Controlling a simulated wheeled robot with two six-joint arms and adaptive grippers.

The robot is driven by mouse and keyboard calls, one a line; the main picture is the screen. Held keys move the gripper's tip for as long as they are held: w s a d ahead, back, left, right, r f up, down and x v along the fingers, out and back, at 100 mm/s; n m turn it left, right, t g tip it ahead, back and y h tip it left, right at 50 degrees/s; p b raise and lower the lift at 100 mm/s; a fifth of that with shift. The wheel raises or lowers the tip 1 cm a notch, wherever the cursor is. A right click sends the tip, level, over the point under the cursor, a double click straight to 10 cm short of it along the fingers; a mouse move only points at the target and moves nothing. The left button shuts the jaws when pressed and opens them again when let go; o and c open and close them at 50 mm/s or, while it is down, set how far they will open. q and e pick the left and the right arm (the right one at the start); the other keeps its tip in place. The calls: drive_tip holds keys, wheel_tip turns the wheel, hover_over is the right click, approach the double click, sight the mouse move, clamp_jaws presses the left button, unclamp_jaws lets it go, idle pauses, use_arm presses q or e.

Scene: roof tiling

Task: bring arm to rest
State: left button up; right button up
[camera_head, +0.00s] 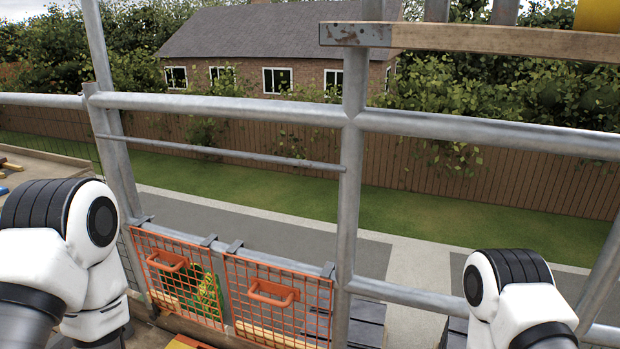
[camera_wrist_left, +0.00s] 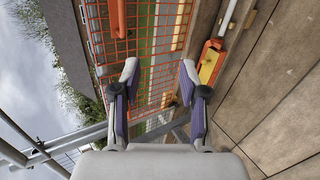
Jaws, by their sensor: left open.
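My left gripper (camera_wrist_left: 157,85) is open in the left wrist view, with nothing between its two fingers. Orange mesh panels with handles show beyond its fingertips. In the head view my left arm (camera_head: 75,250) comes in at the lower left and its gripper is out of sight. My right arm (camera_head: 515,295) shows at the lower right, folded near the bottom edge. Its gripper is not in view.
Grey scaffold rails (camera_head: 220,108) and uprights (camera_head: 347,180) stand in front of me. Two orange mesh panels (camera_head: 275,300) hang low on them. A wooden plank (camera_head: 500,40) sits at upper right. A red and yellow tool (camera_wrist_left: 211,62) lies on the boards (camera_wrist_left: 275,90).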

use_arm(q)
drive_tip(key=s+a+r+m+g+y+p, duration=0.1)
drive_tip(key=s+m+g+p, duration=0.4)
drive_tip(key=s, duration=0.6)
drive_tip(key=s+a+r+m+g+y+p, duration=0.2)
drive_tip(key=s+m+g+p, duration=0.4)
drive_tip(key=s+m+p, duration=0.3)
drive_tip(key=s+a+y+p, duration=0.1)
drive_tip(key=s+a+p, duration=0.1)
drive_tip(key=shift+s+a+p, duration=0.3)
drive_tip(key=shift+a, duration=0.05)
use_arm(e)
wheel_tip(320, 180, up, 21)
drive_tip(key=shift+f, duration=0.1)
